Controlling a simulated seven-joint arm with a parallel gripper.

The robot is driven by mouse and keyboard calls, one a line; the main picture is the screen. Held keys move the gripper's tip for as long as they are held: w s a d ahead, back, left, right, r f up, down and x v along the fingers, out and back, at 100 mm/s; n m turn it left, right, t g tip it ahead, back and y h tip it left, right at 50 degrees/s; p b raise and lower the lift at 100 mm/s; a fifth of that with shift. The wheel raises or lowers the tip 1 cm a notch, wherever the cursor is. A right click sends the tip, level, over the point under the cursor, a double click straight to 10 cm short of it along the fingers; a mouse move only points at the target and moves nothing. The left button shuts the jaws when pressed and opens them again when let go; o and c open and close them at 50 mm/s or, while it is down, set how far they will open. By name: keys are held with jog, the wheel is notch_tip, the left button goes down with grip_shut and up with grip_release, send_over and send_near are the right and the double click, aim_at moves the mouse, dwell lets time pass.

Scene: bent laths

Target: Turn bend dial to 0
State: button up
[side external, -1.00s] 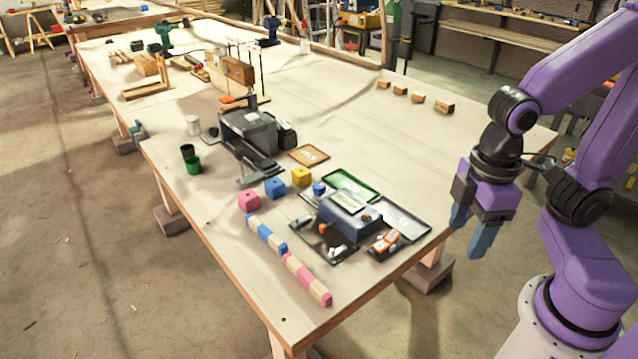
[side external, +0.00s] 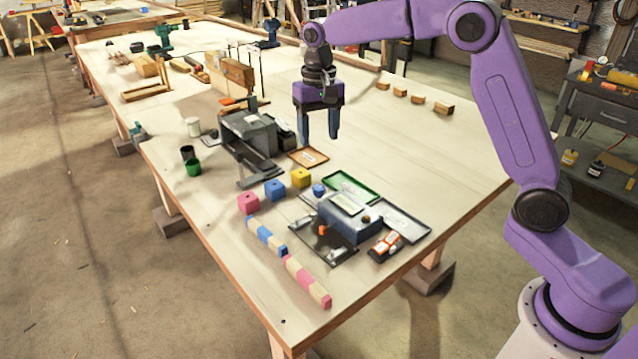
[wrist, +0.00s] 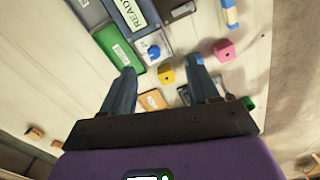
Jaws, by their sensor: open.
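My gripper (side external: 321,138) is open and empty, pointing down above the bench behind the blue box-shaped device (side external: 350,218). In the wrist view its fingers (wrist: 161,66) stand wide apart. A small blue knob (side external: 319,189) sits at the device's back left corner; it also shows in the wrist view (wrist: 154,51), just beyond the fingertips, on a pale plate. It may be the bend dial, but its mark and setting are too small to read. The device's display (wrist: 133,14) reads READY. A dark round knob (side external: 366,218) and an orange knob (side external: 322,230) also show on or near the device.
Pink (side external: 248,203), blue (side external: 275,190) and yellow (side external: 300,178) cubes stand left of the device. A grey machine (side external: 248,132) stands behind them. Green (side external: 350,187) and orange-rimmed (side external: 308,157) trays lie nearby. Striped laths (side external: 306,280) lie in front.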

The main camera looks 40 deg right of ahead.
aim_at(319, 187)
jog(key=w+d+f+m, duration=0.1)
jog(key=w+d+m, duration=0.2)
jog(key=w+d, duration=0.15)
jog(key=shift+n, duration=0.3)
jog(key=f, duration=1.7)
jog(key=shift+a+f, duration=0.15)
jog(key=shift+a, duration=0.2)
jog(key=c, duration=1)
jog(key=shift+c, duration=0.2)
